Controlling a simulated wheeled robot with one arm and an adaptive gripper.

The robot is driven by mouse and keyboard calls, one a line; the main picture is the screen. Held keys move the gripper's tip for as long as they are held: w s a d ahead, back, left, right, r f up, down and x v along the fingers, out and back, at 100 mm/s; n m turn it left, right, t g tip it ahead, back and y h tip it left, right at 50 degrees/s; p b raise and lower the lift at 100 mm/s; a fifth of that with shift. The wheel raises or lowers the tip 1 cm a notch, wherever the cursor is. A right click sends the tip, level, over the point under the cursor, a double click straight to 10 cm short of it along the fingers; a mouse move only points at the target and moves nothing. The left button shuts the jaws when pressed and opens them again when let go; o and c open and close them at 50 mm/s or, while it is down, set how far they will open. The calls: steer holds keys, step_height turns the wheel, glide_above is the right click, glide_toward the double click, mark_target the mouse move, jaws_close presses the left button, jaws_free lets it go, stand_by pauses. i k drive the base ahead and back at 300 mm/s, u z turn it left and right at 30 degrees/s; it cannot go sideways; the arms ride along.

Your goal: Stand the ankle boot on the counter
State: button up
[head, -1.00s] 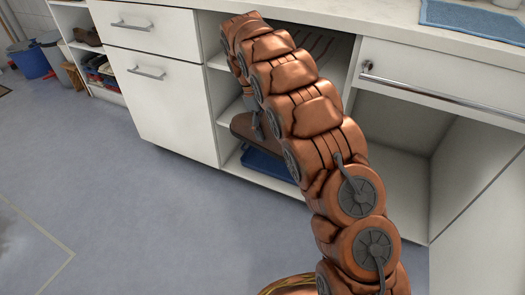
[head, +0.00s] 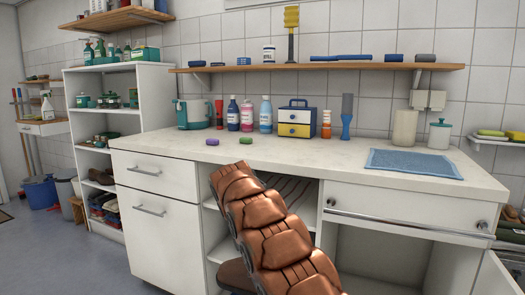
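A brown leather-like thing (head: 235,276), probably the ankle boot, shows in part at the bottom of the head view, in the open cabinet bay. My arm covers much of it, so its pose and whether it is held cannot be told. The white counter (head: 300,158) runs above the bay. My gripper is hidden behind the arm.
The front middle of the counter is clear. A wooden shelf (head: 330,66) hangs above.

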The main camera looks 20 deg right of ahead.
mark_target(307, 153)
steer(key=u, duration=2.1)
steer(key=i, duration=1.4)
steer(key=z, duration=2.75)
